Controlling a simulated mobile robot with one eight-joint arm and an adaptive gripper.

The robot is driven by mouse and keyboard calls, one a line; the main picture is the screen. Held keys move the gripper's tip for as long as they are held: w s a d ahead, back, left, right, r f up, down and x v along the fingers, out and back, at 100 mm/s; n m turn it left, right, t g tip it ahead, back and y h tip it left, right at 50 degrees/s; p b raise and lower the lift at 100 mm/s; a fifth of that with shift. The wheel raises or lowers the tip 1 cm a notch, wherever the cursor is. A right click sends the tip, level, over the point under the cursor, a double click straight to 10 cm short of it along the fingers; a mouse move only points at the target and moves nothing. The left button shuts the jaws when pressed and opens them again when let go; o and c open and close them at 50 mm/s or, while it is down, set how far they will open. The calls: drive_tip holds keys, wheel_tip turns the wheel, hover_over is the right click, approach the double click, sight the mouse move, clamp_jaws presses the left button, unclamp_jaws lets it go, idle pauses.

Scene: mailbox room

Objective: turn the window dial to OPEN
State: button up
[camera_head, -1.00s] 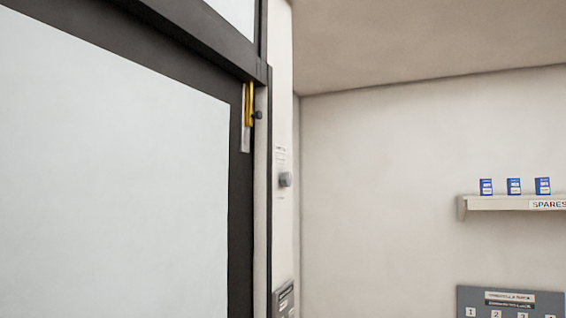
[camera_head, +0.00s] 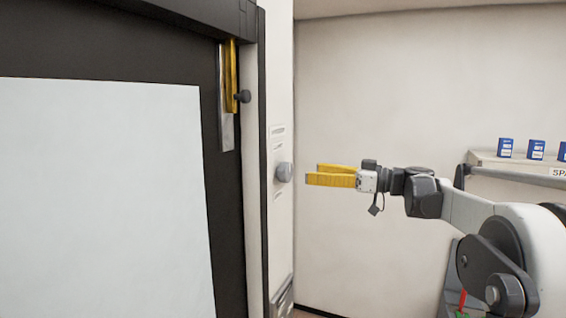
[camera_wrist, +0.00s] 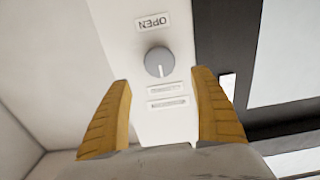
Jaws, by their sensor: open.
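The window dial (camera_head: 284,172) is a grey round knob on a narrow white wall strip beside the dark window frame. In the wrist view the dial (camera_wrist: 159,62) has a light pointer line on its face, towards the two small label slots. A label reading OPEN (camera_wrist: 152,22), upside down in this view, sits on the opposite side of the dial. My gripper (camera_head: 312,174) has yellow fingers, is open and empty, and points left at the dial with a small gap. In the wrist view my gripper (camera_wrist: 164,103) has its fingers spread, with the dial ahead between them.
A dark-framed window (camera_head: 100,190) with a pale pane fills the left. A yellow handle (camera_head: 231,80) with a black knob is on its frame. A shelf (camera_head: 520,168) with blue boxes is behind my arm at right. A panel (camera_head: 283,298) is below the dial.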

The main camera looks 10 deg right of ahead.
sight(289, 171)
drive_tip(key=p+x, duration=0.1)
drive_tip(key=x, duration=0.7)
drive_tip(key=shift+w+a+p, duration=0.15)
drive_tip(key=shift+a+p, duration=0.15)
drive_tip(key=shift+p, duration=0.1)
drive_tip(key=shift+w+a, duration=0.15)
drive_tip(key=shift+w, duration=0.05)
drive_tip(key=c, duration=1.1)
drive_tip(key=shift+c, duration=0.2)
